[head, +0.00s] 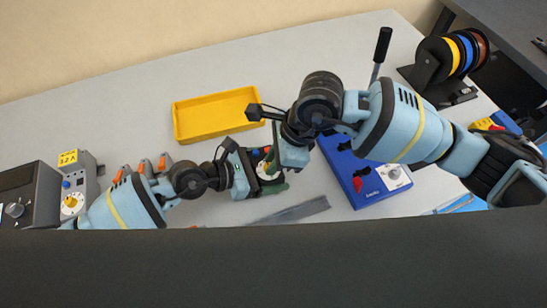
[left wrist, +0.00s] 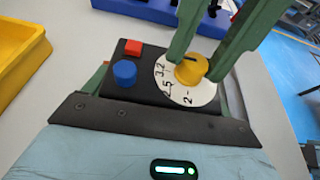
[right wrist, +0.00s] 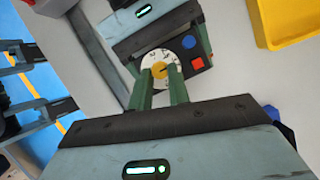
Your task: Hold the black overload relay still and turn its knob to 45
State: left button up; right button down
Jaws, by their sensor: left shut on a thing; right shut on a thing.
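The black overload relay (left wrist: 142,92) has a red square button (left wrist: 133,47), a blue round button (left wrist: 124,72) and a white dial (left wrist: 182,96) marked with 3.2, 2.5 and 2. In the head view the relay (head: 265,167) is mostly covered by my grippers. My left gripper (head: 262,170) is shut on the relay's body, one green finger on each side. My right gripper (right wrist: 161,78) is shut on the yellow knob (left wrist: 192,68) at the dial's middle. The knob also shows in the right wrist view (right wrist: 160,70). The fingers hide part of the scale, and I cannot read a 45.
A yellow tray (head: 215,115) lies behind the grippers. A blue panel (head: 372,193) with a white dial stands right, under my right arm. A grey bar (head: 290,211) lies in front. Grey-orange parts (head: 145,165) and a grey device (head: 76,182) stand left. Spools (head: 452,54) stand back right.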

jog(key=n, duration=0.1)
jog(key=n+g, duration=0.1)
jog(key=n, duration=0.2)
jog(key=shift+w+g+h, duration=0.25)
jog(key=shift+g+h, duration=0.05)
jog(key=shift+w+a+n+g+h, duration=0.15)
jog(key=shift+n+g, duration=0.25)
jog(key=shift+n, duration=0.85)
jog(key=shift+a+n+g+h, duration=0.1)
jog(key=shift+n+g+h, duration=0.25)
jog(key=shift+n, duration=0.9)
jog(key=c, duration=1.3)
grip_release()
jog(key=v, duration=1.2)
